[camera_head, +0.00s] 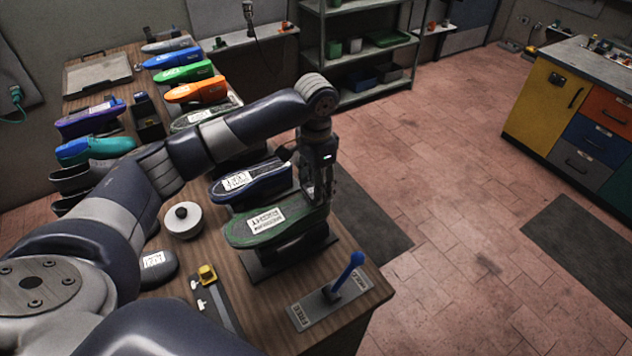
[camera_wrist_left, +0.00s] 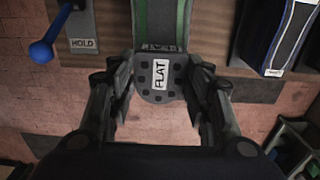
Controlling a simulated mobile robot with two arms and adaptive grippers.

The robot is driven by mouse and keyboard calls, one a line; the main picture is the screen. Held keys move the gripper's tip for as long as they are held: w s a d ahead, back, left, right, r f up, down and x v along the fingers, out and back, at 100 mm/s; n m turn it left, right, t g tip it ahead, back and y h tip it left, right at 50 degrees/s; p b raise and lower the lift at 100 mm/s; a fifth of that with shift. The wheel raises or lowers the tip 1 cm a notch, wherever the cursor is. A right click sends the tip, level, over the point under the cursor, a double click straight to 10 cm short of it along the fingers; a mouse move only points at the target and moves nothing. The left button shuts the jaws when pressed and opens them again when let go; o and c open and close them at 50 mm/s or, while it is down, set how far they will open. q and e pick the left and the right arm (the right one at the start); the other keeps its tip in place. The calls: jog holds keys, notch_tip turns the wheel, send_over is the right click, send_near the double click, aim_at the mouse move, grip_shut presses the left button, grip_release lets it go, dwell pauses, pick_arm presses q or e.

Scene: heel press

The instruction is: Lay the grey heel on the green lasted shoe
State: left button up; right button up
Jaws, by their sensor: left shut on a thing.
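The green lasted shoe (camera_head: 270,220) lies sole up, with a white label, on a dark stand at the table's right edge. Its end also shows in the left wrist view (camera_wrist_left: 162,20). My left gripper (camera_head: 318,196) is over the right end of this shoe. In the left wrist view my left gripper (camera_wrist_left: 162,75) is shut on the grey heel (camera_wrist_left: 148,92), which has a "FLAT" label and dark round dots. The heel is at the shoe's end; whether it touches the sole I cannot tell. In the head view the heel is mostly hidden by the fingers. My right gripper is not in view.
A blue-knobbed lever (camera_head: 347,274) stands on a plate marked FREE and HOLD. A blue shoe (camera_head: 252,182) lies just behind the green one. Several other shoes fill the table's back.

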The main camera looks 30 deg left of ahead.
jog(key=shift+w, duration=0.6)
pick_arm(q)
jog(key=shift+f, duration=0.5)
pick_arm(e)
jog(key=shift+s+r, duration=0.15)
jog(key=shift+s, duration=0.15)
pick_arm(q)
jog(key=o, duration=1.1)
jog(key=shift+o, duration=0.3)
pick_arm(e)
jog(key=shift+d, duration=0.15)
pick_arm(q)
notch_tip(320, 180, up, 12)
